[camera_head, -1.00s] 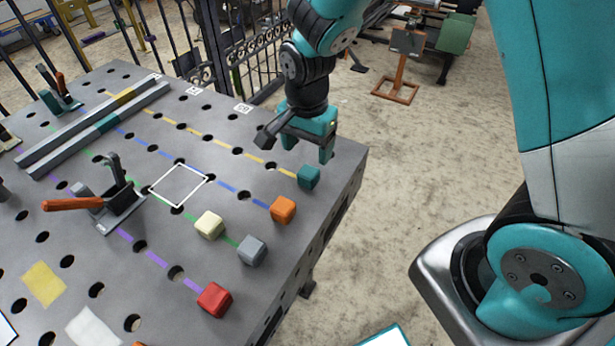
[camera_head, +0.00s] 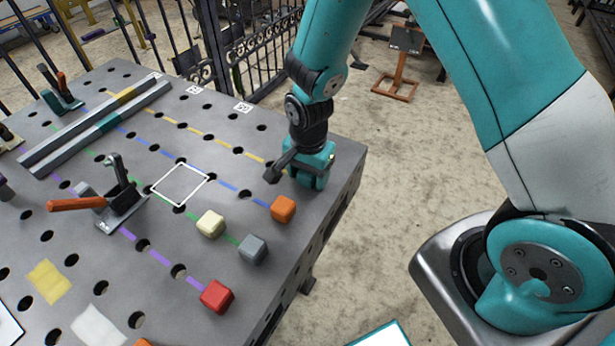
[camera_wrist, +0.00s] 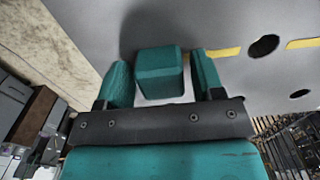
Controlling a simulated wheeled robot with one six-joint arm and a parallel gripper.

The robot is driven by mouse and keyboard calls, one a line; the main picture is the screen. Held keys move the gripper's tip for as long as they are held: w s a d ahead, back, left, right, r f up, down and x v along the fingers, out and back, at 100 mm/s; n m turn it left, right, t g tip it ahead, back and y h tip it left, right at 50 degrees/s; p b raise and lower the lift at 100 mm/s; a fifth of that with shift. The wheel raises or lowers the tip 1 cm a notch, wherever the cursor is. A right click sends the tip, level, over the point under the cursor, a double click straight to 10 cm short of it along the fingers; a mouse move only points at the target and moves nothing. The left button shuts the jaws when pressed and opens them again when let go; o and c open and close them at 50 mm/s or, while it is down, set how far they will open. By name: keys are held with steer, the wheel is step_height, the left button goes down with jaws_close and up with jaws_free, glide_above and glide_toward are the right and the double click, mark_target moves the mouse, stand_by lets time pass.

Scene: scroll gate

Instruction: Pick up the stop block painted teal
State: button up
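The teal stop block (camera_wrist: 160,72) shows in the wrist view between the two teal fingers of my gripper (camera_wrist: 162,80). A gap shows on each side of the block, so the fingers are open around it. In the head view my gripper (camera_head: 312,178) is low over the table's right corner, at the end of the yellow line, and hides the teal block there.
An orange block (camera_head: 283,208) stands close in front of my gripper. A cream block (camera_head: 211,223), a grey block (camera_head: 253,249) and a red block (camera_head: 217,296) stand further along the perforated table (camera_head: 225,120). A clamp with an orange handle (camera_head: 76,204) stands to the left.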

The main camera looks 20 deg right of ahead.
steer(key=c, duration=0.9)
steer(key=shift+r, duration=0.15)
